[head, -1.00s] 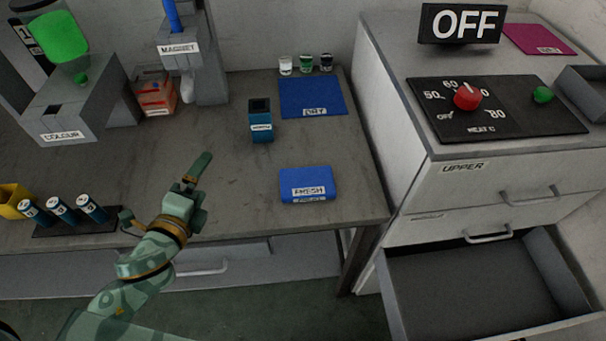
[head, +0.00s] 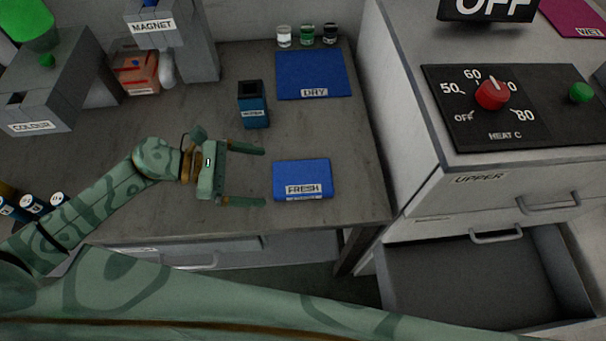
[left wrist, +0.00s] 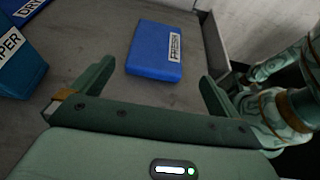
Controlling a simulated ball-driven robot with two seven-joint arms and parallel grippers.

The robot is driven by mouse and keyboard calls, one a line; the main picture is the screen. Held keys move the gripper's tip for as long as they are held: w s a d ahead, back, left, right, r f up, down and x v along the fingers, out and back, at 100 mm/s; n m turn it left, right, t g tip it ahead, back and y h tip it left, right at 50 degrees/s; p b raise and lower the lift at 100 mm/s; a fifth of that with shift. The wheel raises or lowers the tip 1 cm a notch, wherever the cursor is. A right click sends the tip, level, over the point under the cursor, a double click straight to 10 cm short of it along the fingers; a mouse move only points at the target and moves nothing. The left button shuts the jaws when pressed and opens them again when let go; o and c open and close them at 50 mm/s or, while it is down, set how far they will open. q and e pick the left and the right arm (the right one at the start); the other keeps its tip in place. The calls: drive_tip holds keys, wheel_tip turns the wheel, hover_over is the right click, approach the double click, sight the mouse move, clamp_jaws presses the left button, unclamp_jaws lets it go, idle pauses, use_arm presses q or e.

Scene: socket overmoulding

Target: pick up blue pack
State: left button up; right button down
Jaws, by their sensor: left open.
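The blue pack (head: 302,178), a flat box labelled FRESH, lies on the grey bench near its front right. It also shows in the left wrist view (left wrist: 155,50), ahead of the fingers and roughly between their lines. My left gripper (head: 263,176) is open and empty, just left of the pack in the head view, with its two fingers pointing at it. The fingertips (left wrist: 157,72) appear short of the pack, with nothing between them. My right gripper is not in view.
A blue DRY mat (head: 315,82) and a dark blue holder (head: 253,104) stand behind the pack. Several small cups line the back. An open drawer (head: 470,285) is right of the bench, below the heater panel (head: 530,105). A green arm link of mine crosses the lower foreground.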

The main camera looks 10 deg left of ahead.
sight(296, 177)
use_arm(q)
drive_tip(key=x, duration=0.3)
drive_tip(key=shift+w+d, duration=0.1)
drive_tip(key=shift+d, duration=0.05)
drive_tip(key=x, duration=0.5)
drive_tip(key=shift+w+d+r, duration=0.1)
drive_tip(key=shift+w+r, duration=0.05)
drive_tip(key=shift+w, duration=0.15)
drive_tip(key=c, duration=1)
